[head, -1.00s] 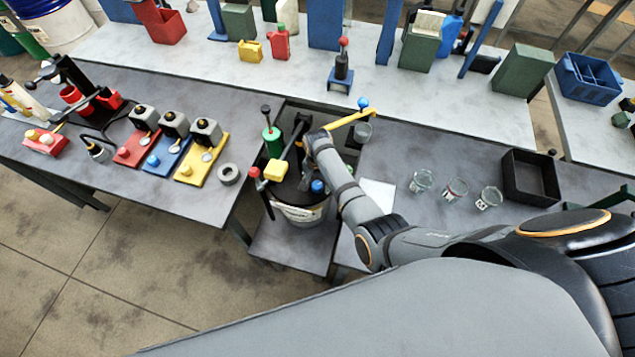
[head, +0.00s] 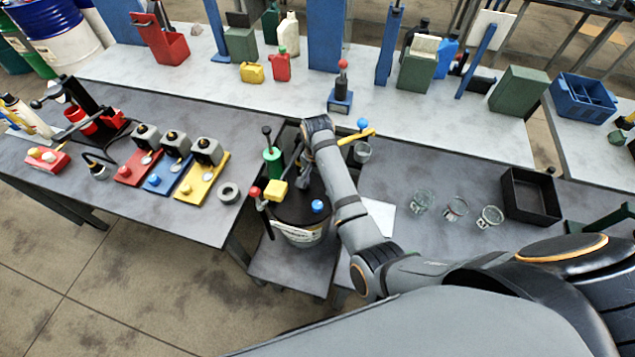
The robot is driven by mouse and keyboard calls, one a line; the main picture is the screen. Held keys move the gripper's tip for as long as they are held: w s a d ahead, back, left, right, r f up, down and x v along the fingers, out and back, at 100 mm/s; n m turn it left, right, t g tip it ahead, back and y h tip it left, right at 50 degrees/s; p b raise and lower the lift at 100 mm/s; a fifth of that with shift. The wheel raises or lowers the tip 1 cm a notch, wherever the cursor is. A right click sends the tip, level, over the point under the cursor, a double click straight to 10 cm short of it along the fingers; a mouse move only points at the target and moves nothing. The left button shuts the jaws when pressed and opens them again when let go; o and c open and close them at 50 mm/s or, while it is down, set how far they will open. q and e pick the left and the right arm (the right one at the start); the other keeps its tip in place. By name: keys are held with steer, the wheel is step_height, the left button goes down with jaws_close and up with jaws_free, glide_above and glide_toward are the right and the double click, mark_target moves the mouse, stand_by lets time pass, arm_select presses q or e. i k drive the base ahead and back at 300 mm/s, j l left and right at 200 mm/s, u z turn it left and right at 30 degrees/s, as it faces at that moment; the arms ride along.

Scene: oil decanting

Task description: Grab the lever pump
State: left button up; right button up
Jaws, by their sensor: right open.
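A pail (head: 300,233) with a dark lid stands on a low shelf at the middle of the head view. The lever pump is on it, with a yellow block (head: 277,190), a red ball and a bar leading back toward my right wrist. My right gripper (head: 304,170) is open and points down over the back of the lid, just right of the yellow block. My own wrist and forearm hide much of it, so I cannot tell whether its fingers touch the pump. A yellow bar (head: 357,137) with a blue ball shows right of my wrist. My left gripper is out of view.
A green cylinder (head: 272,160) with a dark handle stands close left of my gripper. Glass jars (head: 456,208) and a black bin (head: 531,196) stand to the right. Coloured plates (head: 203,178) and a grey ring (head: 229,193) lie on the left bench.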

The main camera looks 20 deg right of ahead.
mark_target(272, 156)
steer(key=k, duration=1)
